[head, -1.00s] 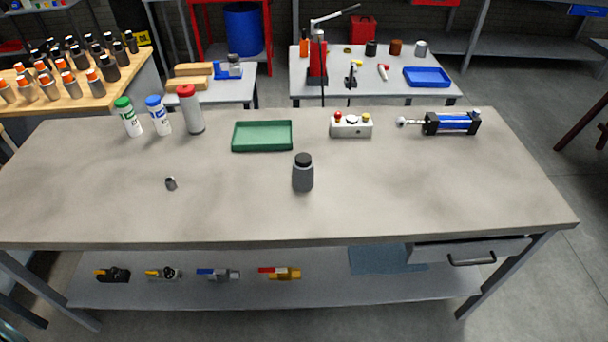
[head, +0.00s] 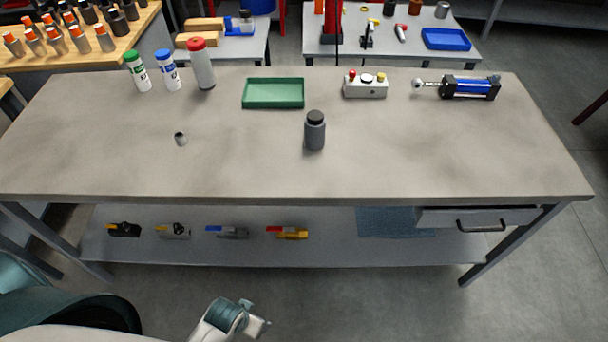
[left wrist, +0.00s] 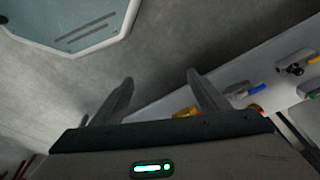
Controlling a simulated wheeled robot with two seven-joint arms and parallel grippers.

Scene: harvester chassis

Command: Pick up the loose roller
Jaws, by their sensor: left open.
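In the head view my left arm shows at the bottom, in front of the bench. My right gripper is not in view.
A dark grey bottle (head: 315,132) stands mid-bench. Behind are a green tray (head: 274,94), three capped bottles (head: 202,66), a button box (head: 365,86) and a blue cylinder actuator (head: 468,88).

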